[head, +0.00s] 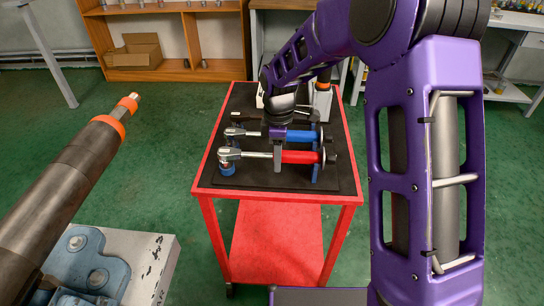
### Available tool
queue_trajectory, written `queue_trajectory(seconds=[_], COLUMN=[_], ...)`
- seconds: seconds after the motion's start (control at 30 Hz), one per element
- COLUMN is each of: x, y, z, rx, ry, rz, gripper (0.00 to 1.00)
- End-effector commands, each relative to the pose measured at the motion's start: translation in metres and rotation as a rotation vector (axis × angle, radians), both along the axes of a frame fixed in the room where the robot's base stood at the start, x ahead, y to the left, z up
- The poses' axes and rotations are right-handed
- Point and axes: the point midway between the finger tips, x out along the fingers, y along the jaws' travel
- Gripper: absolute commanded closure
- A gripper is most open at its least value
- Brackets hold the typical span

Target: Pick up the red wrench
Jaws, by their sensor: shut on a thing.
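The red wrench (302,157) lies sideways at the near end of the cart top, with a silver shaft and a ratchet head at its left end. My gripper (278,163) reaches down from above and is shut on the red wrench, around the shaft just left of the red handle. One finger shows in front of the shaft; the other is hidden. The wrench is level and still appears to be at its blue supports (316,172). I cannot tell whether it touches them.
A blue-handled wrench (305,136) lies parallel just behind the red one. A darker tool lies farther back. The red cart (277,197) has a black mat. A large pipe (75,185) with an orange collar slants at left, above a blue vise (88,262). Green floor surrounds the cart.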

Motion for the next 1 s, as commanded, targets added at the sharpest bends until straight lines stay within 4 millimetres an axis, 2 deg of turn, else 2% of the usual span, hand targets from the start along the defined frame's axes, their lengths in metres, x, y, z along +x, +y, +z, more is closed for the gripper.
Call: queue_trajectory(seconds=[0.5, 0.57, 0.8, 1.0], x=[0.001, 0.002, 0.001, 0.001], y=[0.0, 0.0, 0.0, 0.0], z=[0.007, 0.014, 0.06, 0.091], rx=[0.001, 0.002, 0.001, 0.001], ry=[-0.004, -0.005, -0.006, -0.004], rz=[0.0, -0.001, 0.0, -0.001], gripper=[1.0, 1.0, 1.0, 1.0])
